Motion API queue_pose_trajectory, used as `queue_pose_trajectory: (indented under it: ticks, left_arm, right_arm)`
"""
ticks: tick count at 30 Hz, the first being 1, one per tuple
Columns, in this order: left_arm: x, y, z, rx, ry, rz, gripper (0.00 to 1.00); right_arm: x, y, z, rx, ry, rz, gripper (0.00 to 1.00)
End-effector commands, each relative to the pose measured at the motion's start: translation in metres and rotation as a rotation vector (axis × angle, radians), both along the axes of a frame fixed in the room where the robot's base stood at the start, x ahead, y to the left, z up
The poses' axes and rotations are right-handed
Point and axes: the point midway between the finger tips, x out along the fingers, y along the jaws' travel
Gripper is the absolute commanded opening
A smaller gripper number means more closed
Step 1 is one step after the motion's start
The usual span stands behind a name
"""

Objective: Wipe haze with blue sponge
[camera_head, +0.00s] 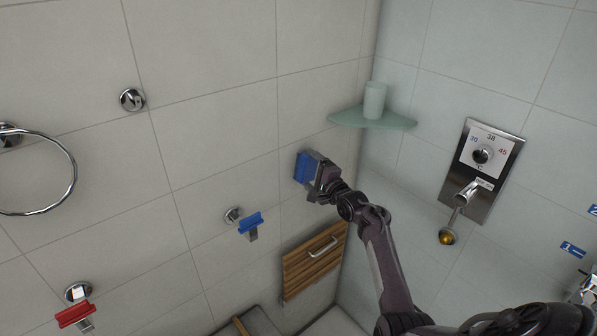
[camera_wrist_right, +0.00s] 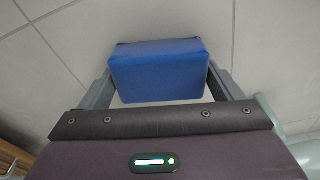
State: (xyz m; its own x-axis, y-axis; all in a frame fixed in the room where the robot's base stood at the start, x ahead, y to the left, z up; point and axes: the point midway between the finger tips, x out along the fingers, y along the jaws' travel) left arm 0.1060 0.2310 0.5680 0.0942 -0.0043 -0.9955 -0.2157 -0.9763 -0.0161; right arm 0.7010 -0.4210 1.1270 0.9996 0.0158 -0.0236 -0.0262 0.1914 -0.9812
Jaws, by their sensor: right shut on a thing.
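The blue sponge (camera_head: 306,167) is a blue block held at the tiled wall by my right gripper (camera_head: 322,182). In the right wrist view the blue sponge (camera_wrist_right: 158,70) sits between the two fingers of the right gripper (camera_wrist_right: 158,88), which are shut on its sides. Its far face is toward the pale tiles; whether it touches them I cannot tell. I cannot make out a distinct haze patch on the wall tiles (camera_head: 215,130). My left gripper is not in view.
A glass corner shelf (camera_head: 372,120) with a cup (camera_head: 374,100) is just right of and above the sponge. A blue squeegee (camera_head: 250,223) and a red one (camera_head: 75,314) hang on the wall. A wooden panel (camera_head: 314,262) is below. A shower control (camera_head: 482,172) is at right.

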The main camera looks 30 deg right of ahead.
Motion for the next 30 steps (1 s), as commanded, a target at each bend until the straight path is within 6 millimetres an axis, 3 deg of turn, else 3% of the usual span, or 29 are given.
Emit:
queue_pose_trajectory:
  ticks: [11,23,30]
  left_arm:
    - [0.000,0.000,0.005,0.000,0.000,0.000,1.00]
    - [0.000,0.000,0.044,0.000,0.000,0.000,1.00]
    - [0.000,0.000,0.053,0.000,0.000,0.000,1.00]
  right_arm:
    - [-0.002,-0.003,0.004,-0.001,-0.004,-0.002,0.68]
    - [-0.041,-0.008,0.006,-0.001,0.000,-0.003,0.68]
    - [-0.058,-0.010,0.002,-0.001,-0.001,-0.001,0.68]
